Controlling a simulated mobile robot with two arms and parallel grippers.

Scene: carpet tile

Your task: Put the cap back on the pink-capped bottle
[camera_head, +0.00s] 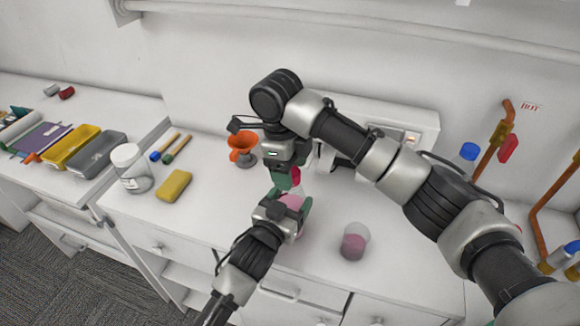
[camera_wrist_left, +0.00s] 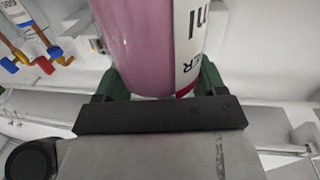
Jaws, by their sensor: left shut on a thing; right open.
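In the head view a pink bottle (camera_head: 291,203) stands in the grasp of my left gripper (camera_head: 287,213), the lower one. The left wrist view shows it up close as a pink cylinder (camera_wrist_left: 147,45) with a white label, between the green fingers. My left gripper is shut on it. My right gripper (camera_head: 284,186) comes down from above, just over the bottle, and is open. A small crimson-pink piece (camera_head: 295,174), likely the cap, shows at its fingers. I cannot tell whether it touches the bottle; the fingers partly hide the bottle's top.
A clear beaker with pink liquid (camera_head: 354,244) stands to the right of the bottle. A white appliance (camera_head: 405,122) is behind my right arm.

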